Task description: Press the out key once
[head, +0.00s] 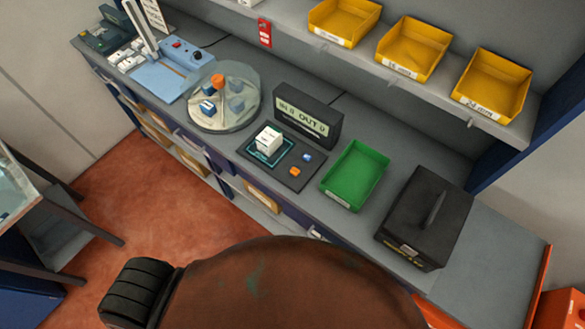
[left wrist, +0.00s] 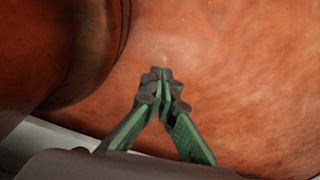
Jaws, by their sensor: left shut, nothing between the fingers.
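A dark counter unit with a lit display (head: 303,121) stands on the grey bench in the head view; the display seems to read IN and OUT with a 0. In front of it lies a dark pad (head: 271,173) with a blue key (head: 307,157) and an orange key (head: 294,171). I cannot read which key is the out key. A white box (head: 268,138) sits on the pad's teal-outlined square. My left gripper (left wrist: 161,76) is shut and empty in the left wrist view, above the reddish floor and away from the keys. My right gripper is not in view.
A green tray (head: 340,194) and a black case (head: 424,218) stand right of the pad. A clear round carousel (head: 225,120) and a light-blue device (head: 165,75) stand left. Yellow bins (head: 412,46) line the shelf above. The space over the keys is clear.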

